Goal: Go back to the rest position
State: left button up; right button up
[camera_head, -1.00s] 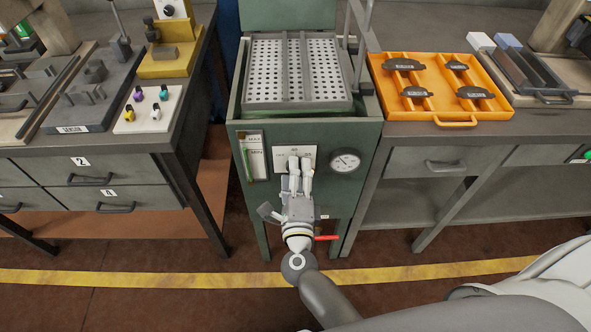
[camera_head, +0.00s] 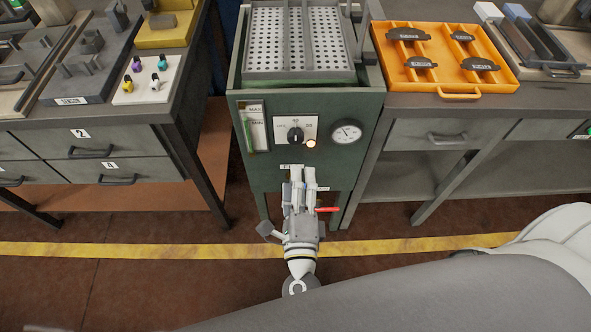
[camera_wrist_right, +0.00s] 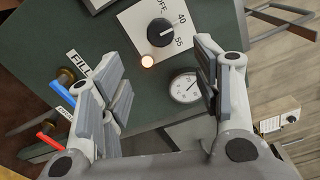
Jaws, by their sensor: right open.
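My right gripper (camera_head: 303,172) is in front of the green washing cabinet (camera_head: 270,165), below its control panel. Its jaws are open and empty in the right wrist view (camera_wrist_right: 160,85), apart from the dial. The black dial (camera_head: 295,135) sits on a white plate marked OFF, 40 and 55, and shows in the wrist view (camera_wrist_right: 160,32). A small round lamp (camera_head: 311,143) beside the dial glows and also shows in the wrist view (camera_wrist_right: 147,61). My left gripper is not in view.
A round gauge (camera_head: 347,132) is right of the dial. Red (camera_wrist_right: 47,140) and blue (camera_wrist_right: 62,91) valve handles stick out low on the cabinet. A perforated tray (camera_head: 300,65) lies on top. An orange tray (camera_head: 490,78) with several brake pads is on the right bench. The floor in front is clear.

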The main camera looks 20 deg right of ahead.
jog(key=s+a+f+n+g+y+p, duration=0.1)
jog(key=s+a+f+n+g+y, duration=0.2)
jog(key=f+n, duration=0.8)
jog(key=s+f+n+g+y+p, duration=0.1)
jog(key=s+f+n+g+y, duration=0.35)
jog(key=f, duration=1.15)
jog(key=s+d+f+n+g, duration=0.3)
jog(key=s+d+f, duration=0.2)
jog(key=s, duration=0.3)
jog(key=s+d+f+n+g+h+p, duration=0.1)
jog(key=s+d+f+n+g, duration=0.2)
jog(key=s+f, duration=0.3)
jog(key=s+d+f+n+g+h+p, duration=0.1)
jog(key=s+d+f+n+g, duration=0.2)
jog(key=s, duration=0.7)
jog(key=d+f+n, duration=0.2)
jog(key=d, duration=0.1)
jog(key=shift+s+d+f, duration=0.2)
jog(key=shift+d+f, duration=0.1)
jog(key=shift+h, duration=0.25)
